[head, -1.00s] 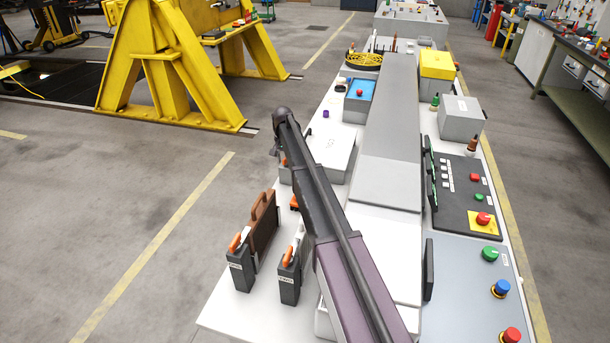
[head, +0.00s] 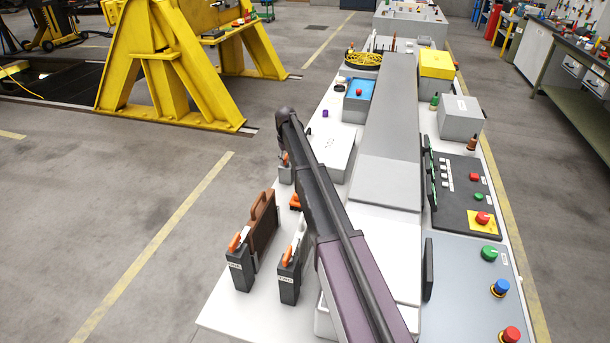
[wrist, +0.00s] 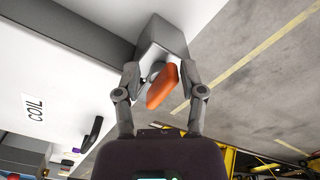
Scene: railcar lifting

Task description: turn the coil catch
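The coil catch shows in the wrist view as an orange handle (wrist: 162,88) on a grey block (wrist: 160,40). It sits beside a white box (wrist: 30,75) labelled COIL. My gripper (wrist: 160,72) has its two fingers apart, one on each side of the orange handle. There is a visible gap on both sides, and neither finger clearly touches it. In the head view, a small grey block with an orange top (head: 285,170) shows beside the white box (head: 333,152), partly behind my arm. My gripper's fingers cannot be made out there.
Two dark units with orange levers (head: 240,270) (head: 289,283) and a brown case (head: 262,228) stand at the bench's near left. A control panel with coloured buttons (head: 465,195) lies on the right. A yellow stand (head: 170,70) is off to the left, with open floor between.

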